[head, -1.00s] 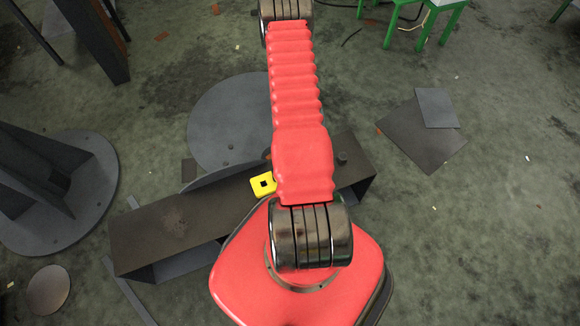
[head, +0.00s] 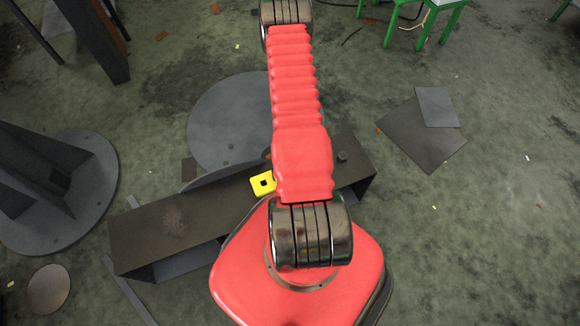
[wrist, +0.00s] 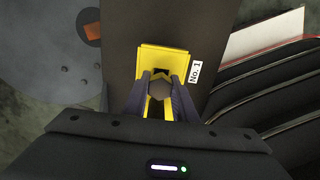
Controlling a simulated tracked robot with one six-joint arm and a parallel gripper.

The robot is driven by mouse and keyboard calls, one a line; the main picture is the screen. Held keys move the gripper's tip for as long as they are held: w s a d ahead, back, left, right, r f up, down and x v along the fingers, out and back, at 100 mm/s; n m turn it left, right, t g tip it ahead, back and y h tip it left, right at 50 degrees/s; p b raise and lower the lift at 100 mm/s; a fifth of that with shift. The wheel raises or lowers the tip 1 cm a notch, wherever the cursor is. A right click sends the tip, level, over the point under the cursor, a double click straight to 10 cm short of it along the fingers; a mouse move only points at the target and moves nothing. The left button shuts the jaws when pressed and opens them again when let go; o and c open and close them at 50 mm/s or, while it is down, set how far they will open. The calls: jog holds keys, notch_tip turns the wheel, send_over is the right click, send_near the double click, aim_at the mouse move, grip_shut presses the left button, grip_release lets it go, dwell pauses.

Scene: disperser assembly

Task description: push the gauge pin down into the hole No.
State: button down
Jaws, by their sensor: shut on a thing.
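A dark hexagonal gauge pin (wrist: 159,90) stands between the fingers of my gripper (wrist: 161,83) in the wrist view. The fingers are shut on it from both sides. A yellow block (wrist: 160,58) lies directly under and around the pin, on a dark grey beam. A white label reading No.1 (wrist: 195,72) is beside the block's right edge. The hole is hidden below the pin, and I cannot tell how deep the pin sits. In the head view my arm hides the gripper and pin. A yellow square piece (head: 263,183) with a dark square opening shows beside my arm.
The dark steel beam (head: 172,222) lies across the floor. A round plate (head: 228,112) is behind it, and another with an upright (head: 72,218) stands at left. Flat plates (head: 425,135) lie at right, near green stools (head: 425,20). The right floor is mostly clear.

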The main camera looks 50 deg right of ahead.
jog(key=shift+f, duration=0.45)
jog(key=c, duration=1.4)
grip_release()
jog(key=shift+o, duration=0.2)
jog(key=shift+a+r, duration=0.1)
jog(key=shift+r, duration=3.85)
